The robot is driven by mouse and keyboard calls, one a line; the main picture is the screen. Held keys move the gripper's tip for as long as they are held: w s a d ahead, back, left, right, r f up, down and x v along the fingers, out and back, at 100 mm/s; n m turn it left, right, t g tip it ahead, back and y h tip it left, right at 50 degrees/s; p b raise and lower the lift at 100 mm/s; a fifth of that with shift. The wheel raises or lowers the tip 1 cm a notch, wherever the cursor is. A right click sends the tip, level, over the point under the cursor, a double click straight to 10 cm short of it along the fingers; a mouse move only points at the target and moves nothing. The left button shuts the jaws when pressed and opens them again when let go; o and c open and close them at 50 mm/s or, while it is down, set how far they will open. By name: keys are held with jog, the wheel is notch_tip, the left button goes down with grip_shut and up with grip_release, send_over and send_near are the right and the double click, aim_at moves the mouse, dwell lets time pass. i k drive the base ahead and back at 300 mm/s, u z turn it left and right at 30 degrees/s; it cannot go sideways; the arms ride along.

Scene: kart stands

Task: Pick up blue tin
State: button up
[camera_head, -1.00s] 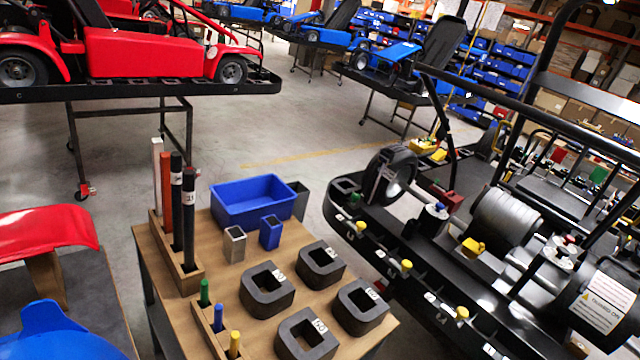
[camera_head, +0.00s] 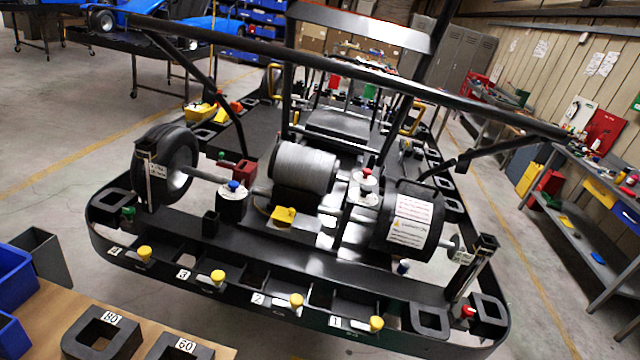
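A small open-topped blue container (camera_head: 12,336), which looks like the blue tin, is cut off by the left edge of the view. It stands on the wooden table, in front of a larger blue bin (camera_head: 12,278) that is also cut off. A tall grey container (camera_head: 42,258) is beside the bin. My gripper is not in view.
The wooden table (camera_head: 62,306) fills the lower left, with dark square-holed blocks marked 80 (camera_head: 104,334) and 60 (camera_head: 178,348). A black kart frame (camera_head: 245,300) fills the middle. Shelving (camera_head: 600,215) lines the right wall. Concrete floor is open at upper left.

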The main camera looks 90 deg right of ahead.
aim_at(405, 265)
jog(key=z, duration=0.85)
jog(key=i, duration=0.1)
jog(key=u, duration=0.3)
jog(key=k, duration=0.85)
jog(key=z, duration=0.5)
